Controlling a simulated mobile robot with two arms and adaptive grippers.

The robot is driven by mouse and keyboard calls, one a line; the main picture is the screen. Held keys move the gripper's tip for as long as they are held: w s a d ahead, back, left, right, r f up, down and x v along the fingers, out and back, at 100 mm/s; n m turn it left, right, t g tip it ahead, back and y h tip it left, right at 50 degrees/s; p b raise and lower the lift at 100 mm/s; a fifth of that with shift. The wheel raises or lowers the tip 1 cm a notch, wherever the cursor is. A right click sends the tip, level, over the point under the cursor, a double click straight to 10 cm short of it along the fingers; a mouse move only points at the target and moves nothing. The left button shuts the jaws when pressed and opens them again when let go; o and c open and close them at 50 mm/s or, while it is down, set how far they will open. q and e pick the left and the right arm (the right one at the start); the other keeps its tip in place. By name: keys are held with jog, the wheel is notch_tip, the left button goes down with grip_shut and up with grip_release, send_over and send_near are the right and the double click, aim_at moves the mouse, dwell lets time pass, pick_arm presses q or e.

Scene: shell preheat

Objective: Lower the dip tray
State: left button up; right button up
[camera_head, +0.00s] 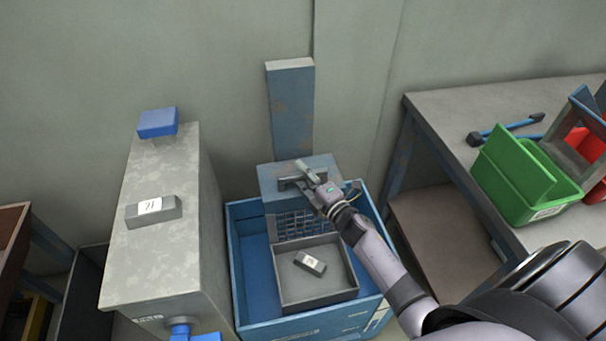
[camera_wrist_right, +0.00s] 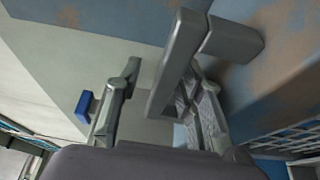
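The dip tray (camera_head: 350,287) is a grey open box holding a small labelled metal block (camera_head: 310,263). It sits low within a blue crate (camera_head: 247,290), below a mesh panel (camera_head: 296,224) and a blue-grey plate (camera_head: 270,178) on an upright post (camera_head: 291,105). A grey bar handle (camera_head: 287,184) is fixed to the plate. My right gripper (camera_head: 308,175) is at this handle. In the right wrist view, the handle (camera_wrist_right: 178,62) crosses in front of the spread fingers (camera_wrist_right: 160,95); a clear gap shows by the left finger. Firm contact cannot be told. My left gripper is out of view.
At right, a workbench (camera_head: 440,120) carries a green bin (camera_head: 520,180), a red bin (camera_head: 592,150) and a blue-handled tool (camera_head: 505,128).

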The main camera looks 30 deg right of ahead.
jog(key=s+d, duration=0.1)
jog(key=s, duration=1.1)
jog(key=shift+d, duration=0.35)
